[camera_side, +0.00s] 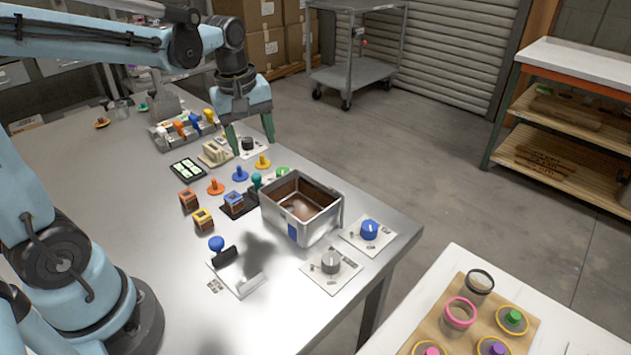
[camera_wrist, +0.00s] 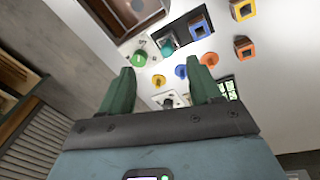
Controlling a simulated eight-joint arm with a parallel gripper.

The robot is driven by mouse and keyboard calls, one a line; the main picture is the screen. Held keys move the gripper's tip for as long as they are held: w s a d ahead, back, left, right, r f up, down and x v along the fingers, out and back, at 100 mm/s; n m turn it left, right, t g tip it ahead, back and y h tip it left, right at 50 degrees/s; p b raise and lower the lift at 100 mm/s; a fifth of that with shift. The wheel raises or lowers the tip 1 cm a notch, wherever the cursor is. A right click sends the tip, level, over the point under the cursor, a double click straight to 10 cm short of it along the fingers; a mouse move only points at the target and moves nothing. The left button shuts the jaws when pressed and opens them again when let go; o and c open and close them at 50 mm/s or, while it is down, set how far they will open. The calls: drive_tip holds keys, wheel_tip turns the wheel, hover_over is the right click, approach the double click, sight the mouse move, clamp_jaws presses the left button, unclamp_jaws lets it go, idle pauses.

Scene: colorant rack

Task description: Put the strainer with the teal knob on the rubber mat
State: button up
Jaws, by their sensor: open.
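A teal-knobbed piece (camera_side: 256,181) stands upright beside a small black mat (camera_side: 232,210). I cannot tell whether this piece is the strainer. The mat carries a blue block (camera_side: 235,199). The black mat also shows in the wrist view (camera_wrist: 163,38). My gripper (camera_side: 250,133) is open and empty, pointing down over the far side of the table, above a white plate with a dark knob (camera_side: 247,143). In the wrist view my gripper (camera_wrist: 161,80) has its two green fingers spread apart, with that plate (camera_wrist: 168,101) showing between them.
A metal bin (camera_side: 305,225) stands near the table's right edge, beside plates with blue (camera_side: 369,229) and grey (camera_side: 331,262) knobs. Orange (camera_side: 215,186) and yellow (camera_side: 263,162) knobbed pieces and a rack (camera_side: 185,130) surround the gripper.

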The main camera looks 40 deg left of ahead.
drive_tip(key=s+d+m+t, duration=0.5)
drive_tip(key=s+d+m, duration=0.1)
drive_tip(key=m, duration=0.7)
drive_tip(key=shift+s+d+f+m+t, duration=0.2)
drive_tip(key=shift+d+m+t, duration=0.15)
drive_tip(key=shift+d, duration=0.4)
